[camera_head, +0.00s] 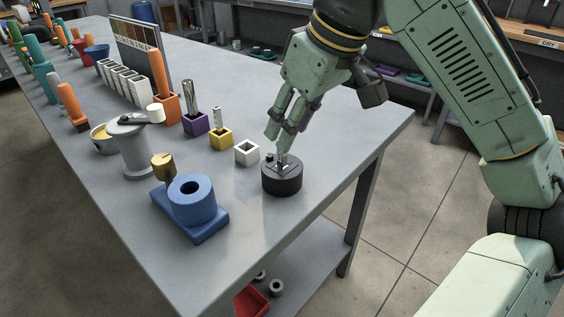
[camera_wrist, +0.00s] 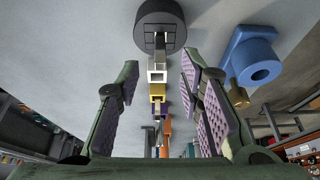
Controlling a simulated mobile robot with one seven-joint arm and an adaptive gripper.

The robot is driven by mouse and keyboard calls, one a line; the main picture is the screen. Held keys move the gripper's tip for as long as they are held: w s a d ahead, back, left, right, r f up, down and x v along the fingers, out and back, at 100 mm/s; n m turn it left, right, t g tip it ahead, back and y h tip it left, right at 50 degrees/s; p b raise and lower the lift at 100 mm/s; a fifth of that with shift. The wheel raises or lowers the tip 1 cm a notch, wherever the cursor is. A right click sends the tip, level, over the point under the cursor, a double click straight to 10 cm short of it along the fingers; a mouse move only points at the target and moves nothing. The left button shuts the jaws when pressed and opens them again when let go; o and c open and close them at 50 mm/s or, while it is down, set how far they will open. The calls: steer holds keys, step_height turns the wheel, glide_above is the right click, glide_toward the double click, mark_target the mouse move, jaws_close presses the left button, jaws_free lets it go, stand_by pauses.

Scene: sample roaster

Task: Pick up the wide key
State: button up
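A metal key-like piece (camera_head: 283,161) stands up from the top of a round black base (camera_head: 282,184) near the table's front edge. In the wrist view the black base (camera_wrist: 143,15) shows at the top, with a grey upright piece (camera_wrist: 160,44) at its edge. My gripper (camera_head: 280,139) points down just above the base. Its fingers are spread in the wrist view (camera_wrist: 160,62), and I see nothing gripped. Other metal pieces stand in a purple block (camera_head: 196,124) and a yellow block (camera_head: 221,138). I cannot tell for certain which piece is the wide key.
A white block with a square opening (camera_head: 247,153) stands just behind the black base. A blue fixture (camera_head: 193,204) and a grey spool-like stand (camera_head: 131,148) are to the left. Several cups and orange-handled tools line the grey table (camera_head: 330,110) farther back. The table's right side is clear.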

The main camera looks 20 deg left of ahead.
mark_target(282, 161)
steer(key=x, duration=0.5)
steer(key=shift+a+f, duration=0.15)
jaws_close()
stand_by(0.4)
